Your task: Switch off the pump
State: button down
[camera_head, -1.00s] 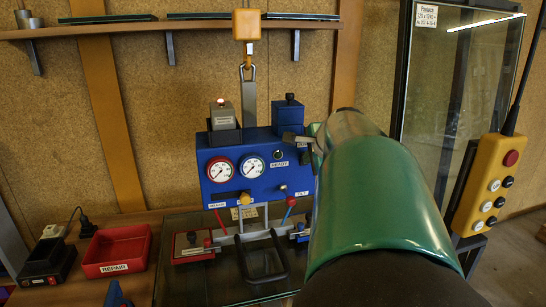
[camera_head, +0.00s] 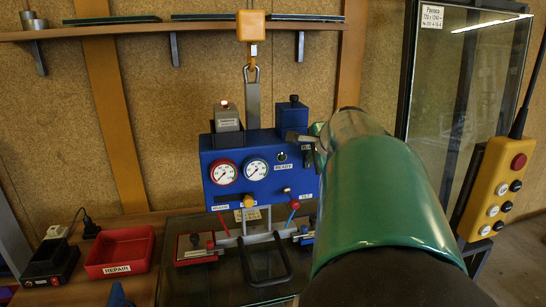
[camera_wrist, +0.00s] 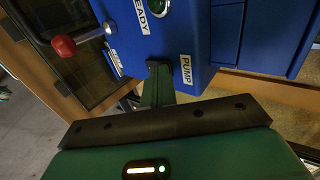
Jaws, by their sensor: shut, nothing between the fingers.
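The blue pump box (camera_head: 238,192) hangs on a strap and carries two gauges and a READY label. A PUMP label (camera_wrist: 186,70) shows on its face in the wrist view, with a small dark part (camera_wrist: 176,62) beside it that may be the switch. My gripper (camera_wrist: 155,66) is shut and empty, its tip close to that dark part; I cannot tell whether they touch. In the head view my gripper (camera_head: 297,137) is at the box's upper right, and my green arm hides the box's right edge and most of the PUMP label.
A red-knobbed lever (camera_wrist: 66,45) stands out from the box in the wrist view. Below the box is a glass pane with a black-handled frame (camera_head: 264,266). A red REPAIR tray (camera_head: 121,252) sits left. A yellow button pendant (camera_head: 497,187) hangs right, before a tall glass pane.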

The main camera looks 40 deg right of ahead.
jog(key=shift+r, duration=0.85)
